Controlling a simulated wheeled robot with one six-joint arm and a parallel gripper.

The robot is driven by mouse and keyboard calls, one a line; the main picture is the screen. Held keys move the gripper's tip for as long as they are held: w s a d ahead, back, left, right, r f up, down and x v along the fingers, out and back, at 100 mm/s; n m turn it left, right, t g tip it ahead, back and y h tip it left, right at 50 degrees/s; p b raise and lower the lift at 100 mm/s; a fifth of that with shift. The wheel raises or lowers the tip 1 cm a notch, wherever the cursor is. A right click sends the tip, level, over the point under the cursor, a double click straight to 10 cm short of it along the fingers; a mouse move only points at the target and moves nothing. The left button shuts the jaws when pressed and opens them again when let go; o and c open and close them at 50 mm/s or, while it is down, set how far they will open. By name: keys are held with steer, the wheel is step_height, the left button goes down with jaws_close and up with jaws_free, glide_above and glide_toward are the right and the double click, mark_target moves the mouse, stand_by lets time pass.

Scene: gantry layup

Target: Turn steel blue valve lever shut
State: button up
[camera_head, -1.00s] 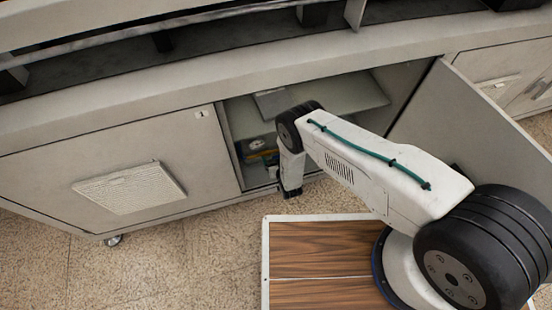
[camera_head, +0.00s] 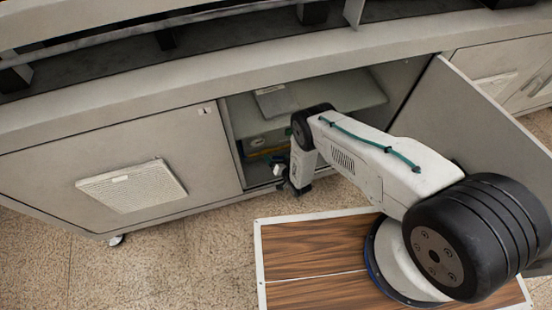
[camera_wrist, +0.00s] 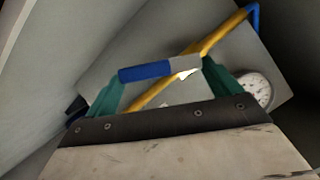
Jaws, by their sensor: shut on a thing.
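A blue valve lever (camera_wrist: 145,72) lies between my two green fingertips in the wrist view, with a pale metal piece at its right end. My gripper (camera_wrist: 162,84) is shut on it, one finger at each end. A yellow pipe (camera_wrist: 226,35) runs diagonally behind the lever. In the head view my gripper (camera_head: 298,186) is low at the mouth of the open cabinet. The lever cannot be made out there; the yellow pipe (camera_head: 266,153) shows small behind my wrist.
A round white gauge (camera_wrist: 257,88) is close to my right finger. A blue piece (camera_wrist: 254,16) tops the pipe. The open cabinet door (camera_head: 480,140) stands right of my arm, and a shelf (camera_head: 335,97) is above it. A vented panel (camera_head: 132,187) is on the left front.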

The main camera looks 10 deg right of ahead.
steer(key=shift+f+m, duration=0.15)
steer(key=shift+m, duration=0.15)
stand_by(0.4)
steer(key=o, duration=1.1)
steer(key=shift+v, duration=3.9)
steer(key=shift+d, duration=0.1)
